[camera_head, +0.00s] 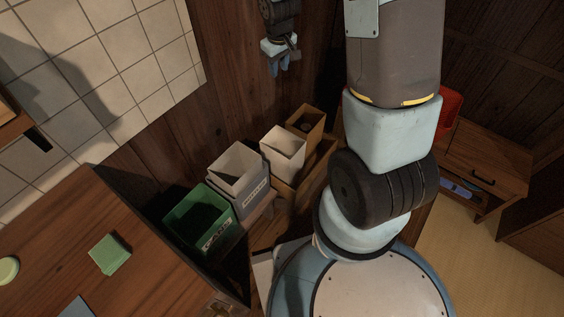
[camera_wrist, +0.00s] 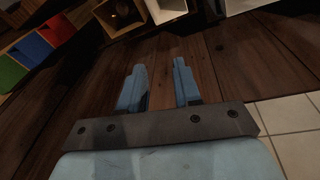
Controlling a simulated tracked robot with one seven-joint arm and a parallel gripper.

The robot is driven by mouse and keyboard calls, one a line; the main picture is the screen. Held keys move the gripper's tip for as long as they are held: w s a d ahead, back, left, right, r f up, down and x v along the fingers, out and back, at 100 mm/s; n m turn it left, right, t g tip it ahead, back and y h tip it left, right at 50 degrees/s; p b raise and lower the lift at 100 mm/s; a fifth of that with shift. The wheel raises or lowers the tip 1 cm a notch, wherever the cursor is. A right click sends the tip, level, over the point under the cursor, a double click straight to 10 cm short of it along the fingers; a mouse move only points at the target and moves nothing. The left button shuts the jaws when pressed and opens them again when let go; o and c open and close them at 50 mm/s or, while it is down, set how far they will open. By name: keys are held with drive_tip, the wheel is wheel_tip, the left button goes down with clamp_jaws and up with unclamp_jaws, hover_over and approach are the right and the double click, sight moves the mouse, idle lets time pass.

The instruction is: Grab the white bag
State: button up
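I cannot make out a white bag in either view. The palest upright containers are a cream bin (camera_head: 283,154) and a light grey bin (camera_head: 238,175) with a label, both standing in the row by the wooden wall in the head view. My gripper (camera_head: 279,63) hangs in front of the wall, above and apart from these bins. In the wrist view my gripper (camera_wrist: 160,84) has its two blue fingers apart, with only dark wooden boards behind the gap. My arm hides part of the right side of the head view.
A green bin (camera_head: 197,222) and a brown box (camera_head: 306,122) stand in the same row. A wooden table (camera_head: 110,255) with a green block (camera_head: 110,254) is at lower left. A low wooden cabinet (camera_head: 482,165) and a red object (camera_head: 449,106) are at right. Tatami (camera_head: 450,250) is clear.

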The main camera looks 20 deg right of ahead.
wheel_tip(320, 180, down, 13)
drive_tip(key=a+n+g, duration=0.1)
drive_tip(key=n+g, duration=0.1)
drive_tip(key=n, duration=0.1)
hover_over(274, 152)
wheel_tip(274, 152, down, 15)
drive_tip(key=shift+f, duration=6.45)
drive_tip(key=shift+c, duration=0.2)
clamp_jaws()
